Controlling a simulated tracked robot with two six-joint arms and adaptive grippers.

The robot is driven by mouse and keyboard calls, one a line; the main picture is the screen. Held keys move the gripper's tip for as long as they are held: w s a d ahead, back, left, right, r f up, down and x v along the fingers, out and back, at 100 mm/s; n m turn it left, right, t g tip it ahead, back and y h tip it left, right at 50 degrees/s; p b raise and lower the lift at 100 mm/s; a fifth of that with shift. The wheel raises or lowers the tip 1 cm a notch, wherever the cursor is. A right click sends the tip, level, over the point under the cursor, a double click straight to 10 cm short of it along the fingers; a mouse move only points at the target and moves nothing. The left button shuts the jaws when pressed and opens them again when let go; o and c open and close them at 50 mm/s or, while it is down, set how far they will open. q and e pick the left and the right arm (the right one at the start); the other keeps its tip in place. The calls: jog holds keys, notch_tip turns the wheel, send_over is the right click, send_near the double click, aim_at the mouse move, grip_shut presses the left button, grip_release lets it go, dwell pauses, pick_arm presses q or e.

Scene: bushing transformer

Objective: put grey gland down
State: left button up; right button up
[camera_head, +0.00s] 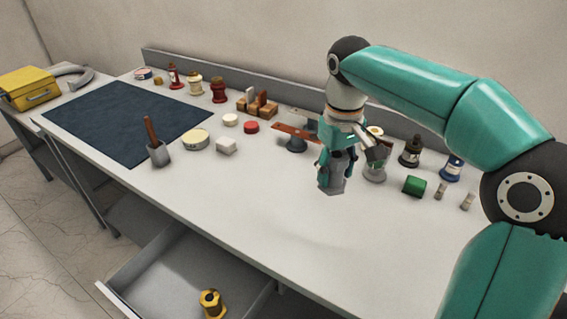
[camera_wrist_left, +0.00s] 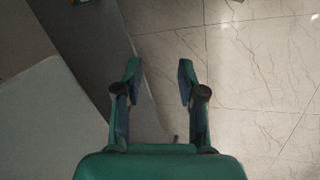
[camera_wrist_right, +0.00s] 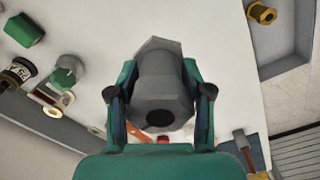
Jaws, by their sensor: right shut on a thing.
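The grey gland (camera_wrist_right: 162,85) is a hexagonal grey fitting with a dark hole, held between the fingers of my right gripper (camera_wrist_right: 158,75). In the head view the gland (camera_head: 331,184) shows below the right gripper (camera_head: 337,165), its lower end at or close above the white table top (camera_head: 260,215); I cannot tell if it touches. My left gripper (camera_wrist_left: 158,75) shows in the left wrist view with its fingers apart and nothing between them, over the tiled floor beside the bench. The left arm is not in the head view.
An open drawer (camera_head: 170,262) at the front holds a yellow gland (camera_head: 211,303). A dark mat (camera_head: 120,115) covers the left. The table's front middle is clear.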

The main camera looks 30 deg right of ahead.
aim_at(347, 152)
jog(key=d+r+m, duration=0.1)
jog(key=r, duration=0.1)
jog(key=d+r+m, duration=0.1)
jog(key=shift+s+d+r, duration=0.1)
jog(key=shift+d+r, duration=0.05)
jog(key=shift+r, duration=0.25)
jog(key=shift+d, duration=0.2)
notch_tip(347, 152, down, 14)
jog(key=shift+f+b, duration=0.2)
jog(key=shift+b, duration=0.25)
jog(key=shift+f, duration=2.5)
jog(key=shift+s, duration=0.1)
jog(key=shift+f, duration=0.1)
jog(key=o, duration=1.2)
jog(key=shift+o, duration=0.2)
